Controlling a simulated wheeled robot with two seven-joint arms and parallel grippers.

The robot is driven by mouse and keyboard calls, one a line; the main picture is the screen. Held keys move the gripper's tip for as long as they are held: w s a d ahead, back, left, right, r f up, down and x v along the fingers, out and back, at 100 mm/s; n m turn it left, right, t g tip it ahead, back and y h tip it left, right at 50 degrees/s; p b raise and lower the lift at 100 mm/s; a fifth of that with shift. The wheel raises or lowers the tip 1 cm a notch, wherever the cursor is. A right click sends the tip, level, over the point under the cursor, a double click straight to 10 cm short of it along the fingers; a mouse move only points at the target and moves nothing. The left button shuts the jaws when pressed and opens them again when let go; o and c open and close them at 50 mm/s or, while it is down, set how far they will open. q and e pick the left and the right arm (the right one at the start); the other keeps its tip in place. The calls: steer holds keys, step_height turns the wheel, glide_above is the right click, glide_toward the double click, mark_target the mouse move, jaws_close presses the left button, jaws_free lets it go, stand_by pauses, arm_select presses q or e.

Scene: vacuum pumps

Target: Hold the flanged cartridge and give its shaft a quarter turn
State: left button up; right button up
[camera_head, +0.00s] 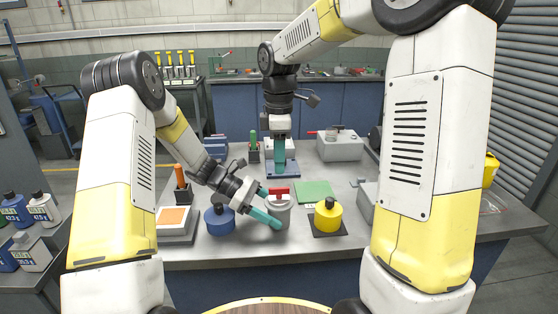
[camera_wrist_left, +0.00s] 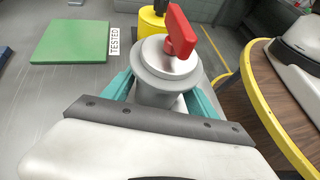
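The flanged cartridge (camera_head: 279,217) is a grey upright cylinder with a wide flange and a red handle (camera_head: 278,194) on top, near the bench's front edge. It also shows in the left wrist view (camera_wrist_left: 165,62), its red handle (camera_wrist_left: 180,30) standing up from the flange. My left gripper (camera_head: 270,206) has its teal fingers on either side of the cartridge body, below the flange. Whether both fingers press on it cannot be seen. My right gripper (camera_head: 279,168) points down at the back of the bench, above a blue-and-white block (camera_head: 291,172); its finger gap is hidden.
A yellow cylinder (camera_head: 328,217) on a dark pad stands right of the cartridge, and a blue cylinder (camera_head: 219,220) stands left. A green mat (camera_head: 314,189) lies behind. An orange-topped tray (camera_head: 174,217) is at left. A grey box (camera_head: 341,147) stands at back right.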

arm_select(q)
steer(key=shift+o, duration=1)
steer(key=v, duration=1.1)
steer(key=shift+w+a, duration=0.15)
steer(key=shift+a, duration=0.05)
steer(key=shift+a+r, duration=0.2)
steer(key=shift+r, duration=0.05)
steer(key=s+a+r+m+t+y, duration=0.4)
steer(key=s+r+m, duration=0.3)
steer(key=s, duration=0.4)
steer(key=s+a+r+m+t+y, duration=0.5)
steer(key=s+r+m, duration=0.3)
steer(key=s+r, duration=0.2)
steer(key=shift+s+a+r+t, duration=0.15)
steer(key=shift+s+t, duration=0.25)
steer(key=shift+s, duration=0.4)
arm_select(e)
steer(key=s+d+r+m+t+y, duration=0.1)
steer(key=s+d+r+m+t, duration=0.1)
steer(key=s+m, duration=0.6)
steer(key=s+d+r+m+t+y, duration=0.1)
steer(key=s+d+r+m+t, duration=0.2)
steer(key=s+d+m, duration=0.3)
steer(key=s+m+t, duration=0.1)
steer(key=s+m, duration=0.2)
steer(key=s, duration=0.2)
steer(key=shift+r, duration=0.3)
